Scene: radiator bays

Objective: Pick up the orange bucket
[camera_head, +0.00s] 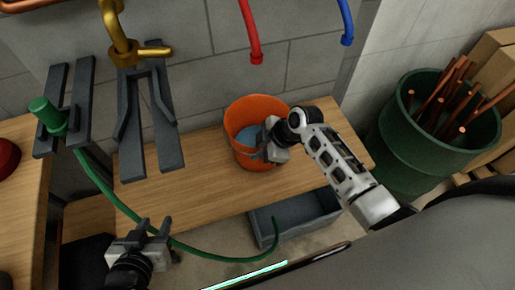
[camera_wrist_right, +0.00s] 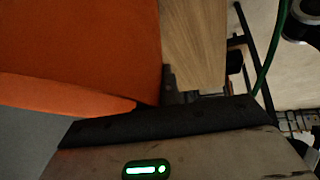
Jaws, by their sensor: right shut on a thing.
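The orange bucket (camera_head: 252,108) stands upright on the wooden bench, with something blue inside it. My right gripper (camera_head: 266,150) is at the bucket's front right side, shut on its wall. In the right wrist view the bucket's orange wall (camera_wrist_right: 80,50) fills the upper left, close against the dark finger (camera_wrist_right: 168,92). The far finger is mostly hidden there.
The wooden bench (camera_head: 190,200) has free room left of the bucket. A brass tap (camera_head: 125,48) hangs above grey brackets (camera_head: 148,120). A green hose (camera_head: 110,195) loops near my left gripper. A grey bin (camera_head: 300,217) sits below; a green barrel (camera_head: 400,150) holds copper pipes.

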